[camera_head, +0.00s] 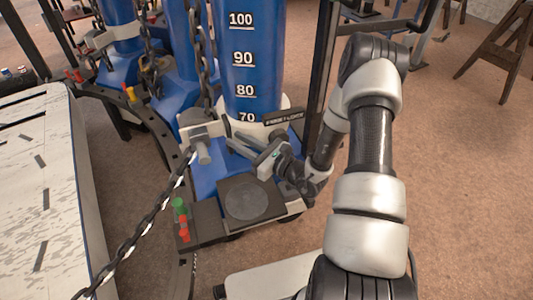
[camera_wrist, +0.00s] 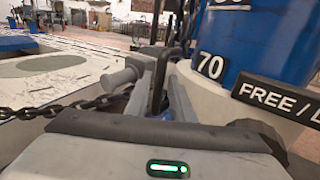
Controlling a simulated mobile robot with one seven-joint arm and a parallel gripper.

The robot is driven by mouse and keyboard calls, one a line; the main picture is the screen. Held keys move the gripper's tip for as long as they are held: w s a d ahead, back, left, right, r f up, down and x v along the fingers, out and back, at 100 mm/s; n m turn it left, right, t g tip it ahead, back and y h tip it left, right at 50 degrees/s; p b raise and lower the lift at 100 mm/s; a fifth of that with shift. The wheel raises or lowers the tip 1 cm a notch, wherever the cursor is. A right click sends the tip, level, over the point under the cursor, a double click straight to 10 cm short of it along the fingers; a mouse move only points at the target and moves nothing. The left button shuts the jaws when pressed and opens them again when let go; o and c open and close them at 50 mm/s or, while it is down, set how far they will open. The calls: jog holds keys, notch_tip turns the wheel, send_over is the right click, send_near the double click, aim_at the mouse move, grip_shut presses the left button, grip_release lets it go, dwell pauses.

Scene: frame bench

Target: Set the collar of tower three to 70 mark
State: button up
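The nearest blue tower (camera_head: 255,55) carries white marks 100, 90, 80 and 70 from top down. A white collar (camera_head: 232,110) rings its lower part, its upper edge close to the 70 mark. In the wrist view the 70 mark (camera_wrist: 211,66) stands just above the collar (camera_wrist: 202,92). A black FREE/LOCK plate (camera_head: 284,117) is on the collar's right front. A grey handle (camera_head: 203,150) sticks out at its left front. My gripper (camera_head: 233,143) is in front of the collar, right of the handle, its fingers looking slightly apart. I cannot tell whether they touch anything.
A dark chain (camera_head: 150,215) runs from beside the handle to the lower left. A pedestal with a round dark pad (camera_head: 246,199) and green and red buttons (camera_head: 182,220) stands below my gripper. More blue towers (camera_head: 122,35) stand behind left. Open floor (camera_head: 460,180) lies right.

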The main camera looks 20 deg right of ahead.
jog(key=p+v, duration=0.1)
jog(key=v, duration=1.2)
jog(key=shift+s+p, duration=0.2)
jog(key=shift+p, duration=0.2)
jog(key=shift+d, duration=0.1)
